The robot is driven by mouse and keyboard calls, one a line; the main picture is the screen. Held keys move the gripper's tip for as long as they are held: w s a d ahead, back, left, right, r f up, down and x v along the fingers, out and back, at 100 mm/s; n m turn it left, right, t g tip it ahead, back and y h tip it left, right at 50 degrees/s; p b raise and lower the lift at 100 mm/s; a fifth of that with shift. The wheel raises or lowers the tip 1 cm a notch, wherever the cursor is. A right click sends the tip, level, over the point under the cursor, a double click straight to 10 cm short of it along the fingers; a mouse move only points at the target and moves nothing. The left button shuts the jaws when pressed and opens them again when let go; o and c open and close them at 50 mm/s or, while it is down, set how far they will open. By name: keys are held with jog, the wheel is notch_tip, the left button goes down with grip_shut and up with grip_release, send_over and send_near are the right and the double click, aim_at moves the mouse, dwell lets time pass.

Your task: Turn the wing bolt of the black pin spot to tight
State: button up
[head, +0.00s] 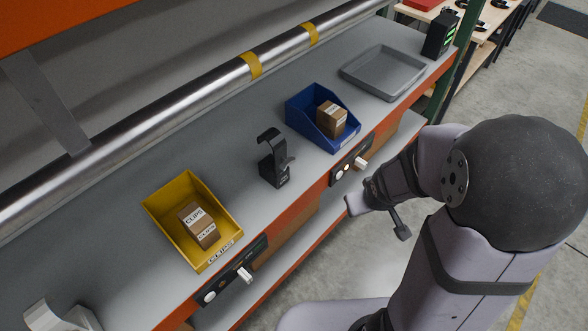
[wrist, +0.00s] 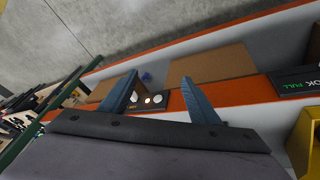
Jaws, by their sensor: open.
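A black fixture (head: 274,166) stands upright on the grey shelf, between the yellow and blue bins in the head view. It has a block-like base with a small label and an open hook at its top. A small dark part juts from its right side; I cannot tell whether this is the wing bolt. My gripper (head: 376,218) is open and empty in front of the shelf's orange edge, to the right of the fixture and apart from it. In the wrist view my gripper (wrist: 157,87) shows two spread fingers, and the fixture is not clearly visible.
A yellow bin (head: 160,216) and a blue bin (head: 310,133) hold small boxes. A grey tray (head: 383,73) and a black device (head: 440,36) stand farther right. Control panels (head: 351,161) line the orange edge. A striped metal pipe (head: 200,91) runs behind.

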jog(key=w+f+n+t+y, duration=0.1)
jog(key=w+f+n+t, duration=0.1)
jog(key=w, duration=0.3)
jog(key=n+t+y+b, duration=0.4)
jog(key=t+y, duration=0.2)
jog(key=y, duration=0.7)
send_near(291, 165)
jog(key=a, duration=0.1)
jog(key=shift+w+a, duration=0.15)
jog(key=shift+w, duration=0.35)
jog(key=p+x, duration=0.1)
jog(key=x, duration=0.4)
jog(key=shift+w+a+r+p, duration=0.1)
jog(key=shift+w+p, duration=0.05)
jog(key=shift+p, duration=0.25)
jog(key=shift+p+x, duration=0.3)
jog(key=shift+x, duration=0.7)
